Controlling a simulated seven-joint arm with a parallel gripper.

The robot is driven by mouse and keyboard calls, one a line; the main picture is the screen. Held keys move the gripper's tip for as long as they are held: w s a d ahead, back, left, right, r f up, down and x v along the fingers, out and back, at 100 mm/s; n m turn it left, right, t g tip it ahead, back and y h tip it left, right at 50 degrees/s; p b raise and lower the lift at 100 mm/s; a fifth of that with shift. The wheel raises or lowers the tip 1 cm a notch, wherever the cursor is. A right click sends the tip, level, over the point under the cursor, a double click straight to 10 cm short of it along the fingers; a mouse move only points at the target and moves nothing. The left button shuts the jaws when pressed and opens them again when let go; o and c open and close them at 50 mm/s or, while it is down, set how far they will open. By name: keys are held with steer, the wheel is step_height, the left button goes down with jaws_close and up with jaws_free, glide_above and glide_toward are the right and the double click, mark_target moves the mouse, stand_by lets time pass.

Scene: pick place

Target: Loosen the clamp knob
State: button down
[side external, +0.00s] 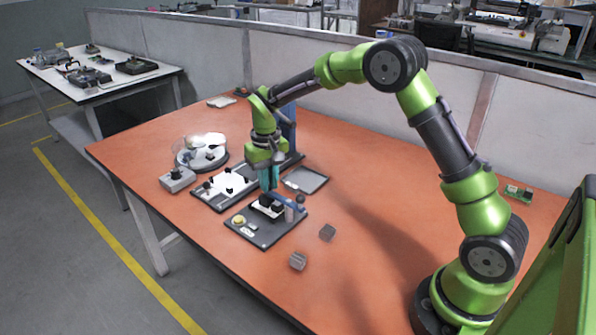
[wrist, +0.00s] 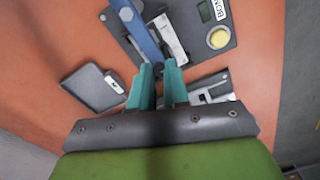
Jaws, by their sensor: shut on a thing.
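The clamp fixture is a dark base plate (side external: 262,236) with a yellow button (side external: 239,219) and a blue clamp arm (side external: 290,207). In the wrist view the blue arm (wrist: 140,30) lies beside a pale metal part (wrist: 170,40), and its near end reaches my fingertips. My gripper (side external: 268,188) points down over the rear of the fixture, its teal fingers around the clamp knob. In the wrist view my gripper (wrist: 160,70) has its tips close together at the end of the blue arm. The knob is mostly hidden between the fingers.
A shallow grey tray (side external: 305,180) lies behind the fixture. A white-topped board (side external: 228,187), a grey box (side external: 177,180) and a round clear-covered dish (side external: 201,152) stand to the left. Two small grey cubes (side external: 298,261) (side external: 327,232) lie in front. The table's right side is largely clear.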

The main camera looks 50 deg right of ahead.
steer(key=n, duration=0.4)
steer(key=shift+f+n, duration=0.15)
steer(key=shift+n, duration=0.25)
steer(key=n, duration=0.3)
steer(key=shift+n, duration=0.3)
steer(key=n, duration=0.4)
steer(key=shift+s+f+n, duration=0.1)
steer(key=shift+n, duration=1.6)
steer(key=c, duration=1.2)
jaws_free()
steer(key=shift+o, duration=0.5)
steer(key=shift+r, duration=0.25)
